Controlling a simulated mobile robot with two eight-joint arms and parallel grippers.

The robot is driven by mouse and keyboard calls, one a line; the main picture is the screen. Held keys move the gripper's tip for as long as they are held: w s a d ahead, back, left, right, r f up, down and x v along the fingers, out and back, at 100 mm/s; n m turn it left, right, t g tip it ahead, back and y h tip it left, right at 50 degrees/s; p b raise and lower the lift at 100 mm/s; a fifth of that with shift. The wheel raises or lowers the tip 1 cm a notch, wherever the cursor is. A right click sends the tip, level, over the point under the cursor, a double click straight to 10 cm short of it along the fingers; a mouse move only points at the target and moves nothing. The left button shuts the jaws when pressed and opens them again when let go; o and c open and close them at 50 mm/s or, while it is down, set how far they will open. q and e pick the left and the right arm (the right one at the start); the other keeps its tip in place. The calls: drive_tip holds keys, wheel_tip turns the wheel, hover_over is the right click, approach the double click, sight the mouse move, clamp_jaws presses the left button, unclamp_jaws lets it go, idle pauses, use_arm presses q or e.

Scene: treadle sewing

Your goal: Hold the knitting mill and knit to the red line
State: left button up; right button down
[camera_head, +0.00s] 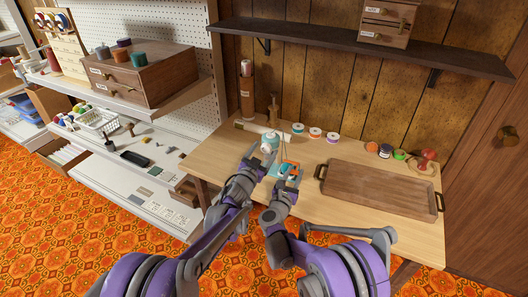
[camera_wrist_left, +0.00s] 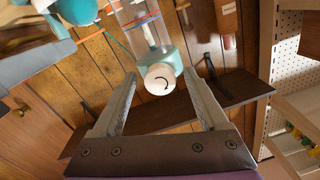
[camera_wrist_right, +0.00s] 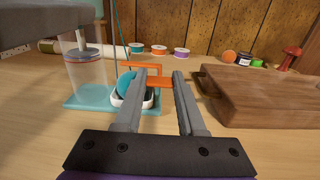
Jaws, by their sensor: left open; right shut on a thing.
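The knitting mill has a teal and white body (camera_head: 271,138). Its clear tube with a reddish ring (camera_wrist_right: 85,58) stands on a teal base (camera_wrist_right: 88,102) in the right wrist view. My left gripper (camera_head: 264,156) is open beside the mill. In the left wrist view, a white round knob with a dark curved mark (camera_wrist_left: 159,79) shows between its fingertips, not gripped. My right gripper (camera_head: 287,177) is shut on the orange handle (camera_wrist_right: 158,83) at the base. A teal yarn ball (camera_wrist_right: 126,83) sits in a white dish beside the tube, partly behind the right finger.
A wooden tray (camera_head: 380,187) fills the table's right side. Several thread spools (camera_head: 315,132) and a red mushroom-shaped thing (camera_head: 426,158) stand at the back. A wall shelf (camera_head: 365,47) hangs above. Bare tabletop (camera_head: 225,150) shows left of the mill.

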use_arm(q)
drive_tip(key=shift+s, duration=0.1)
drive_tip(key=v, duration=1.2)
drive_tip(key=shift+r, duration=0.1)
drive_tip(key=w+d+n, duration=0.1)
drive_tip(key=w, duration=0.2)
drive_tip(key=w+d+n, duration=0.2)
drive_tip(key=w, duration=0.2)
drive_tip(key=w+d+n, duration=0.1)
drive_tip(key=w+d, duration=0.1)
drive_tip(key=w, duration=0.1)
drive_tip(key=shift+w+r+n, duration=0.2)
drive_tip(key=shift+w+n, duration=0.1)
drive_tip(key=shift+w, duration=0.1)
clamp_jaws()
